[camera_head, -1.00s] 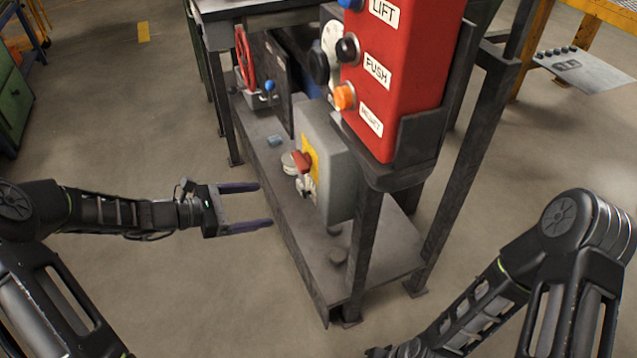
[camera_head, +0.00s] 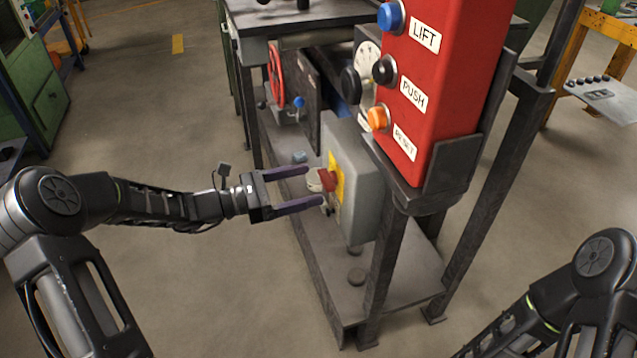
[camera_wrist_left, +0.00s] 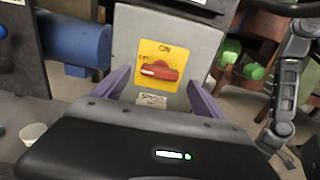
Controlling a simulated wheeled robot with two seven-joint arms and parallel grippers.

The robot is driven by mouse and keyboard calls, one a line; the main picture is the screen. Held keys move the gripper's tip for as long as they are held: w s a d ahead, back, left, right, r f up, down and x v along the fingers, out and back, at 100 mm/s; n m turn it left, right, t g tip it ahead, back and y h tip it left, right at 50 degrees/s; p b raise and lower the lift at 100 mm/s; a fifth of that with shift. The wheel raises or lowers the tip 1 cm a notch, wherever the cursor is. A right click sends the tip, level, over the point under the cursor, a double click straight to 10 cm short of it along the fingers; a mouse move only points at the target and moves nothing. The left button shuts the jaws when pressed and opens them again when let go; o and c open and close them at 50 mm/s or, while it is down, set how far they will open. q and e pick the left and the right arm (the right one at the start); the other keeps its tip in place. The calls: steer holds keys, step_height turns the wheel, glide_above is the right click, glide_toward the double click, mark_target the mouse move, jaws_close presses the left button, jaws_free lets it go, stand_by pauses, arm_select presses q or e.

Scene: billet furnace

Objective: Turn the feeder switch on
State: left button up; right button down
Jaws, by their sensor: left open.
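The feeder switch is a red rotary handle (camera_head: 327,181) on a yellow plate (camera_head: 336,166) on the side of a grey box (camera_head: 358,185). In the left wrist view the red handle (camera_wrist_left: 159,71) lies nearly level, and "ON" is printed at the top of the yellow plate (camera_wrist_left: 163,53). My left gripper (camera_head: 314,187) is open, with its two purple fingers pointing at the handle and standing one on each side of it in the picture. In the left wrist view the fingers (camera_wrist_left: 159,92) flank the switch at left and right. I cannot tell whether they touch it. My right gripper is out of frame.
A red panel (camera_head: 440,90) with LIFT, PUSH and RESET buttons stands above the box. A red handwheel (camera_head: 276,75) and a blue-knobbed lever (camera_head: 299,103) are behind it. The dark stand's lower shelf (camera_head: 395,278) extends below. Open floor lies to the left.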

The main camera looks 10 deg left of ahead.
mark_target(322, 181)
arm_select(q)
steer(key=shift+x, duration=1.8)
steer(key=c, duration=1.4)
